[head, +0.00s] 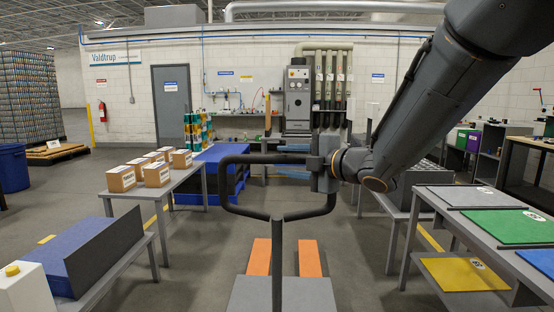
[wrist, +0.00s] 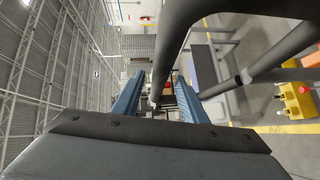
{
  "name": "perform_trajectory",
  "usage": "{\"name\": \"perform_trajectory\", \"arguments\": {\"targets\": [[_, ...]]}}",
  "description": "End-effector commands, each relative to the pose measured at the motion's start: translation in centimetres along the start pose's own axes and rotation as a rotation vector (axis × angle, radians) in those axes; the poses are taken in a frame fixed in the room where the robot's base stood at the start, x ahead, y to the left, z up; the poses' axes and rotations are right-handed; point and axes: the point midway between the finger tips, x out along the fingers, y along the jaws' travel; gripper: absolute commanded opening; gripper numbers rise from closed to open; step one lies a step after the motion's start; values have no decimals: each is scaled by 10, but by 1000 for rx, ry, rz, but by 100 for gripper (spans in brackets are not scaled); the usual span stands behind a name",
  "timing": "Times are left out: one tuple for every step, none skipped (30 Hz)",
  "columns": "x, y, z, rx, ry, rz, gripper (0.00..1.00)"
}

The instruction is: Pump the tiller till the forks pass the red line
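The tiller (head: 277,262) is a dark grey post with a looped handle (head: 238,159), standing upright in front of me. Two orange forks (head: 258,257) lie beyond its grey base (head: 300,295), low near the floor. My gripper (head: 292,161) reaches in from the right at the top bar of the loop. Its two blue fingers are apart, one above and one below the bar, with gaps visible. In the wrist view, the bar (wrist: 172,58) runs between the open fingers (wrist: 157,100). I see no red line in either view.
A table with cardboard boxes (head: 157,174) and a blue-topped table (head: 75,255) stand left. Tables with green (head: 510,226) and yellow (head: 463,274) panels stand right. A yellow box with red buttons (wrist: 297,100) shows in the wrist view.

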Motion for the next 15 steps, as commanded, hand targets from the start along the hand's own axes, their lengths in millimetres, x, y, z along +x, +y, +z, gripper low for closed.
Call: {"name": "perform_trajectory", "arguments": {"targets": [[8,0,0,2,1,-1,39],[12,0,-1,1,1,-1,39],[17,0,-1,0,1,-2,39],[20,0,0,0,1,-2,39],[23,0,0,1,0,-1,39],[27,0,0,1,0,-1,39],[29,0,0,1,0,-1,39],[31,0,-1,1,1,-1,39],[33,0,-1,1,1,-1,39],[34,0,-2,1,2,-1,39],[34,0,-2,1,2,-1,39],[35,0,-2,1,2,-1,39],[35,0,-2,1,2,-1,39],[35,0,-2,0,2,-1,39],[35,0,-2,0,2,-1,39]]}}
